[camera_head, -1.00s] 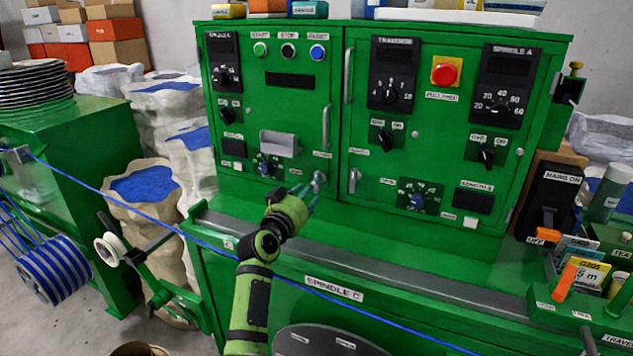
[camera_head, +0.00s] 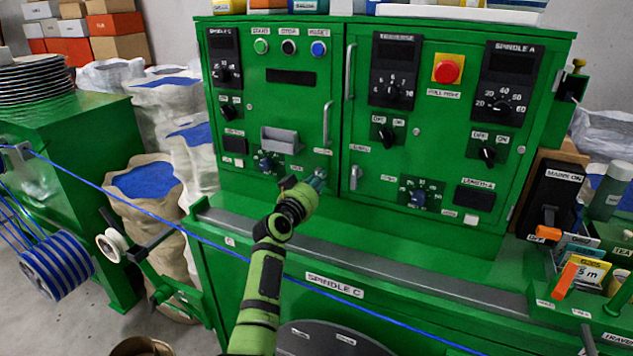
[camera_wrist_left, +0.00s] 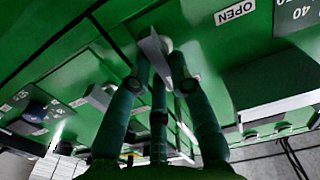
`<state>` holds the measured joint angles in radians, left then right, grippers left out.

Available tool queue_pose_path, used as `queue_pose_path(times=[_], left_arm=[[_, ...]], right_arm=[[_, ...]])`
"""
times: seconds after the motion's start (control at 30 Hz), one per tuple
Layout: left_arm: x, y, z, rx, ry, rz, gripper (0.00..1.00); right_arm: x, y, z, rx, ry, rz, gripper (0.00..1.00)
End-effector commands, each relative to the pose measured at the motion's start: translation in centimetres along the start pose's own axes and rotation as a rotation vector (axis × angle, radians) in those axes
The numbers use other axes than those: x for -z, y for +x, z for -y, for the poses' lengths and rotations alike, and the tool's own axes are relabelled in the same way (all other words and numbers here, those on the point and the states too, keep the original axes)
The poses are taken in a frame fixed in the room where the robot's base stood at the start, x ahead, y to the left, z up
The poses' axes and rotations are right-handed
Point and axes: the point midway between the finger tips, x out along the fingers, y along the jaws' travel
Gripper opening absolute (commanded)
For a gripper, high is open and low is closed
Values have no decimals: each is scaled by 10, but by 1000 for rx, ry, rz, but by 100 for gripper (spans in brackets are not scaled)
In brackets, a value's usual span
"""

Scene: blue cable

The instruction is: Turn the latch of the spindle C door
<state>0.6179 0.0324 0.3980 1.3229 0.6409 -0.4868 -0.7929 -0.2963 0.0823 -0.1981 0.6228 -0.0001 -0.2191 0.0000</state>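The spindle C door (camera_head: 295,108) is the left green door of the cabinet and stands closed. Its small silver latch shows in the left wrist view (camera_wrist_left: 157,52), beside an OPEN label (camera_wrist_left: 235,12). My left gripper (camera_head: 318,180) is at the door's lower right corner and hides most of the latch in the head view. In the left wrist view its dark green fingers (camera_wrist_left: 160,68) come in on both sides of the latch lever. I cannot tell whether they press on it. My right gripper is out of view.
A vertical door handle (camera_head: 327,123) stands just above the latch. The neighbouring door has a similar latch (camera_head: 356,178) close to the right. A grey ledge (camera_head: 380,258) runs below the doors, and a blue cable (camera_head: 190,230) crosses in front.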

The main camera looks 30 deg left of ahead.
Motion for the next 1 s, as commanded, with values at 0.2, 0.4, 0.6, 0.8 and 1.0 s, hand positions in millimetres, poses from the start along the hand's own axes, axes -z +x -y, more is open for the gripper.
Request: queue_pose_path(times=[0.2,0.4,0.6,0.8,1.0], left_arm=[[1,0,0,0,-13,-1,0],[1,0,0,0,-83,-1,0],[2,0,1,-1,-226,-1,0],[3,0,3,0,-412,-1,0],[3,0,4,0,-604,-2,0]], right_arm=[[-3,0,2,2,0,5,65],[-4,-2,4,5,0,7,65],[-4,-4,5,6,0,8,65],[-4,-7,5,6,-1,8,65],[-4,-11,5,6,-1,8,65]])
